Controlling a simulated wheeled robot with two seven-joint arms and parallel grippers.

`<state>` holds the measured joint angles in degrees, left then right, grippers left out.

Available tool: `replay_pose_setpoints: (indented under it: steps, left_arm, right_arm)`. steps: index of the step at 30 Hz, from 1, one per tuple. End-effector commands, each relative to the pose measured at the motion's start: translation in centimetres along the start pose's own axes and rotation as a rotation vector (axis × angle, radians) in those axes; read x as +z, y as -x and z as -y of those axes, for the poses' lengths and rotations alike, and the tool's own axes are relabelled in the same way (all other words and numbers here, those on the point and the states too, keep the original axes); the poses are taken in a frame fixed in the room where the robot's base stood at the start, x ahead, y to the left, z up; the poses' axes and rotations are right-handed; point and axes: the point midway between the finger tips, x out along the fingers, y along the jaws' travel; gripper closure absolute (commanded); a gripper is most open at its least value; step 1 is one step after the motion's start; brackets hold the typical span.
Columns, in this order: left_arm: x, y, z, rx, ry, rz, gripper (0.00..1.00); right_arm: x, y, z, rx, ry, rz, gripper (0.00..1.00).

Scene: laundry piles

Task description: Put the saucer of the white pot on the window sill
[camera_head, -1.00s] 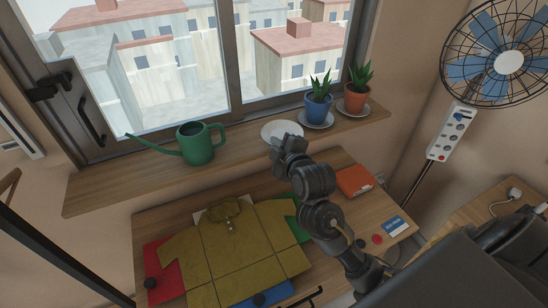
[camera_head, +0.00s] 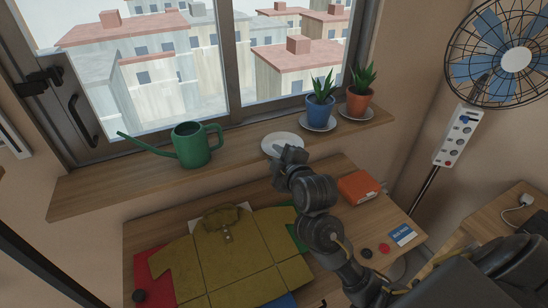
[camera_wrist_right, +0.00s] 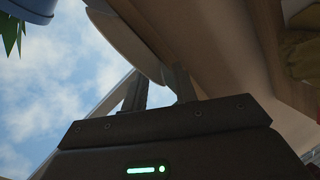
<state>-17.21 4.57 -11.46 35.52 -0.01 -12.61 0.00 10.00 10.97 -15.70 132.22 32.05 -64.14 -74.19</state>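The white saucer (camera_head: 283,139) shows at the front edge of the wooden window sill (camera_head: 110,178), between the watering can and the blue pot. I cannot tell whether it touches the sill or is just above it. My right gripper (camera_head: 287,155) is at its near rim. In the right wrist view the saucer (camera_wrist_right: 125,38) reaches in between the two fingertips (camera_wrist_right: 157,85), which look shut on its rim; the contact is partly hidden. A white pot is not in view. My left gripper is not in view.
A green watering can (camera_head: 193,146) stands left on the sill. A blue pot (camera_head: 320,112) and a terracotta pot (camera_head: 359,102) stand right, on saucers. Below, a table holds a folded mustard shirt (camera_head: 228,255) and an orange box (camera_head: 358,187). A fan (camera_head: 500,60) stands right.

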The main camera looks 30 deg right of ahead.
Motion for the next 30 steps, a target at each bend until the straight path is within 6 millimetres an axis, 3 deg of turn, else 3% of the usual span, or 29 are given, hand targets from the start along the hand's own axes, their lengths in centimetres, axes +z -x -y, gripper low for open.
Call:
replay_pose_setpoints:
  steps: [11,24,30]
  left_arm:
    - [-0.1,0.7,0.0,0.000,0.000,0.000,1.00]
    - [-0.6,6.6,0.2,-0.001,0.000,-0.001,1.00]
    - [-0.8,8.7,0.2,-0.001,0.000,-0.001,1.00]
  right_arm:
    - [-0.3,0.8,-0.4,-0.002,-0.003,-0.002,0.72]
    - [-0.4,9.8,-0.8,-0.006,0.002,0.003,0.72]
    - [-0.2,11.4,-0.6,-0.003,0.003,0.005,0.72]
